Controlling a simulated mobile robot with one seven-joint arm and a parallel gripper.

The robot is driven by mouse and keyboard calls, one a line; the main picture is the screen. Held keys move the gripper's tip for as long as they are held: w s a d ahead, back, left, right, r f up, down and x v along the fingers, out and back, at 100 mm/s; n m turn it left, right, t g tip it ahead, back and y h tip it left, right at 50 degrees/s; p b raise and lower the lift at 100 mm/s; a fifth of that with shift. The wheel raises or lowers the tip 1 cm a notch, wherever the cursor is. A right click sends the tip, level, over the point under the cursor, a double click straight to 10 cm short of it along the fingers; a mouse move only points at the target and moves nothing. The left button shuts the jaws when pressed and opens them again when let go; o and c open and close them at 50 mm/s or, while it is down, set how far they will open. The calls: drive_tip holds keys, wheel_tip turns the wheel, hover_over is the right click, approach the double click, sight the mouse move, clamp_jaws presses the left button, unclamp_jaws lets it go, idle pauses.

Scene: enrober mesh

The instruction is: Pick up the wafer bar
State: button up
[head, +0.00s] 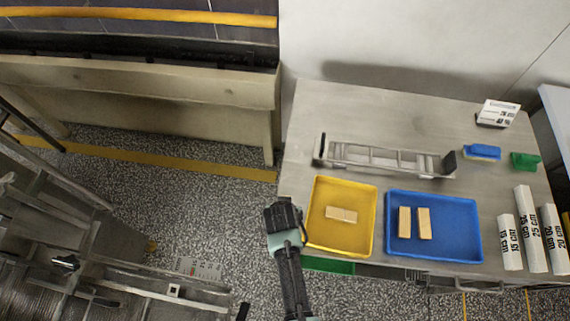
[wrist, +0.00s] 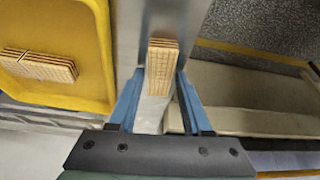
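A tan wafer bar (wrist: 161,68) with layered edges shows between my two blue fingers in the wrist view, over a grey metal strip beside the yellow tray. My gripper (wrist: 160,82) is open around its line of sight, with narrow gaps on both sides. I cannot tell its height above the bar. In the head view my gripper (head: 284,215) is at the table's left edge, just left of the yellow tray (head: 369,200), and hides this bar. Wafer lies in the yellow tray (head: 341,215), also in the wrist view (wrist: 40,66). Two bars (head: 404,221) lie in the blue tray (head: 455,250).
A metal frame (head: 385,158) lies behind the trays on the steel table (head: 380,110). Blue (head: 482,152) and green (head: 525,161) items and a white box (head: 498,113) are at the back right. Left of the table is speckled floor.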

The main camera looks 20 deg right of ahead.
drive_tip(key=c, duration=0.6)
drive_tip(key=shift+r, duration=0.1)
